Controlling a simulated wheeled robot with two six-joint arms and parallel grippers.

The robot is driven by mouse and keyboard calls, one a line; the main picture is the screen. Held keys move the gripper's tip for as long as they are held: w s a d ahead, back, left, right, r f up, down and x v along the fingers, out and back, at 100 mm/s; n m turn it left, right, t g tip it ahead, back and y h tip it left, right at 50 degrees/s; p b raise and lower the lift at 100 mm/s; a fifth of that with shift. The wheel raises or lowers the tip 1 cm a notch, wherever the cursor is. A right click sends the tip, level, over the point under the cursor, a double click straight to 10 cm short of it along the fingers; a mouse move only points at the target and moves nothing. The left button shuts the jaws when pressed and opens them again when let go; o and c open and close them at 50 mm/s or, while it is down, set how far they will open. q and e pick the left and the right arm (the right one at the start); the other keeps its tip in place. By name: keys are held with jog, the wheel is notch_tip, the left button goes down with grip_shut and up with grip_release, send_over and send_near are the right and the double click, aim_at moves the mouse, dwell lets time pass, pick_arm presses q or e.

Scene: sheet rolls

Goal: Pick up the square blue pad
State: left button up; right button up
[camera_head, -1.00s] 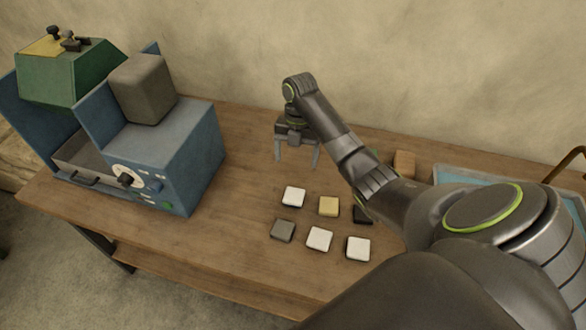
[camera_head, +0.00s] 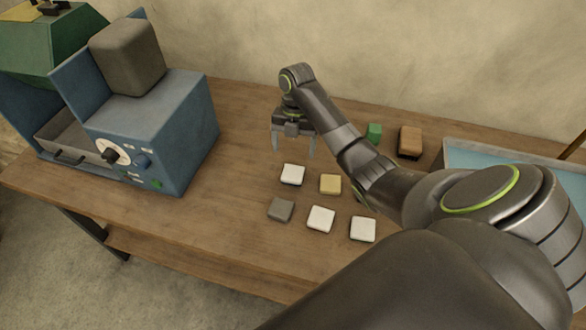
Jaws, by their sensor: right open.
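No square blue pad can be made out in this view. Several square pads lie on the wooden table (camera_head: 225,225): a white one (camera_head: 292,174), a tan one (camera_head: 330,184), a grey one (camera_head: 281,209), and two more white ones, in the middle (camera_head: 321,218) and at the right (camera_head: 362,229). A further pad is mostly hidden by my right arm. My right gripper (camera_head: 294,152) is open and empty, fingers pointing down, above the table just behind the back white pad. My left gripper is not in view.
A blue machine (camera_head: 185,130) with a grey block on top (camera_head: 128,55) stands at the left. A green block (camera_head: 374,132) and a brown block (camera_head: 409,142) sit behind my right arm. A tray with a light blue inside (camera_head: 490,160) is at the right.

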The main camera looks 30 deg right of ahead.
aim_at(293, 173)
jog(key=f+b, duration=0.1)
jog(key=f, duration=0.1)
jog(key=f+b, duration=0.1)
jog(key=f, duration=0.1)
jog(key=shift+s+a+b, duration=0.15)
jog(key=shift+a+b, duration=0.05)
jog(key=shift+b, duration=0.15)
jog(key=shift+s+a+f+p, duration=0.15)
jog(key=shift+f+p, duration=0.1)
jog(key=shift+f, duration=1.05)
jog(key=shift+s+f+p, duration=0.15)
jog(key=shift+f+p, duration=0.1)
jog(key=shift+f, duration=1)
jog(key=shift+c, duration=0.4)
jog(key=c, duration=1)
jog(key=shift+r, duration=0.1)
